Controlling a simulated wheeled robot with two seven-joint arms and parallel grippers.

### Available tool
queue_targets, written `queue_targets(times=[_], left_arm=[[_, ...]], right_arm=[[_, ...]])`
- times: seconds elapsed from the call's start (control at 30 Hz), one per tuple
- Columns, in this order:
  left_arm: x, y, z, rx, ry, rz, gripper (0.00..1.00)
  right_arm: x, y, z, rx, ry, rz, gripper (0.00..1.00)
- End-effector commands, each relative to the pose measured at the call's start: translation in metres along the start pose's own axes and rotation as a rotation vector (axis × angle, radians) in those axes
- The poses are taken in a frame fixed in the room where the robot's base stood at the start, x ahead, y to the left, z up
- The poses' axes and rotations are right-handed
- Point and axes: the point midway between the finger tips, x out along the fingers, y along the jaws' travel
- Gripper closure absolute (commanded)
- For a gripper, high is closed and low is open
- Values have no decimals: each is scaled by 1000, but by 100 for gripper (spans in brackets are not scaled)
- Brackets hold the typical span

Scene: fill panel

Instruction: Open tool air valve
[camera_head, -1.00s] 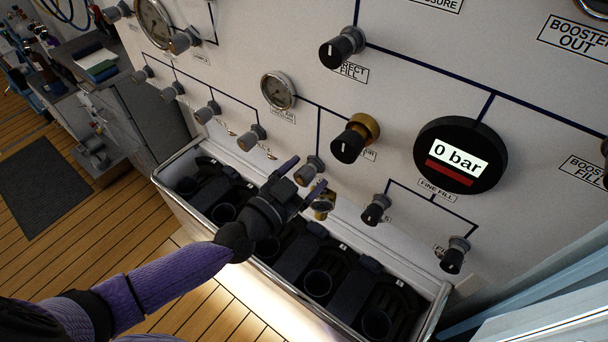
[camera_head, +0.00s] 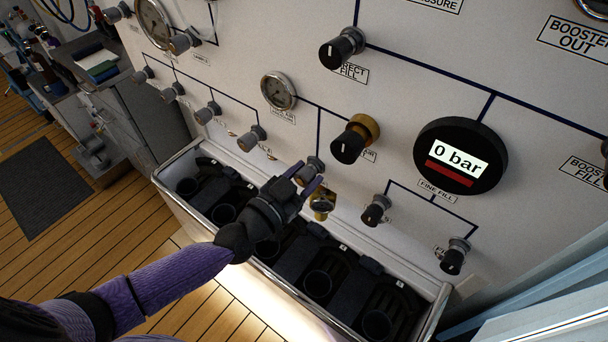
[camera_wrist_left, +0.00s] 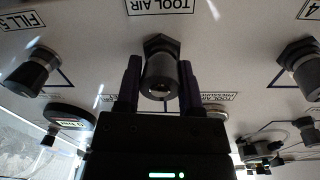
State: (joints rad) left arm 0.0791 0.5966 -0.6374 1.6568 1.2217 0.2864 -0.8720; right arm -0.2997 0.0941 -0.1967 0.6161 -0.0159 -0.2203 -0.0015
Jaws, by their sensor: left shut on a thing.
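The tool air valve knob (camera_head: 311,168) is a grey, ribbed knob low on the white panel, below the small gauge. In the left wrist view the knob (camera_wrist_left: 161,78) points toward the camera, under an upside-down TOOL AIR label (camera_wrist_left: 160,6). My left gripper (camera_head: 306,178) is shut on the knob, with one dark purple finger on each side. The fingers also show in the left wrist view (camera_wrist_left: 160,84). In the head view the gripper hides part of the knob. My right gripper is out of view.
A brass fitting (camera_head: 322,205) sits just right of the gripper. A metal-edged trough (camera_head: 172,204) with black holders runs below the panel, under my left arm. Other knobs stand nearby, including a black and brass one (camera_head: 349,146). The display (camera_head: 458,160) reads 0 bar.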

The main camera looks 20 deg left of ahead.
Motion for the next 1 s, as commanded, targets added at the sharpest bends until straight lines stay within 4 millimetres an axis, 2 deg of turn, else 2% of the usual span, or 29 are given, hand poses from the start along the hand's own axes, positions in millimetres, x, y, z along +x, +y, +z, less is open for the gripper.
queue_targets(times=[1.0], left_arm=[[0,0,1,-917,46,-13,100]], right_arm=[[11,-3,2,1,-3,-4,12]])
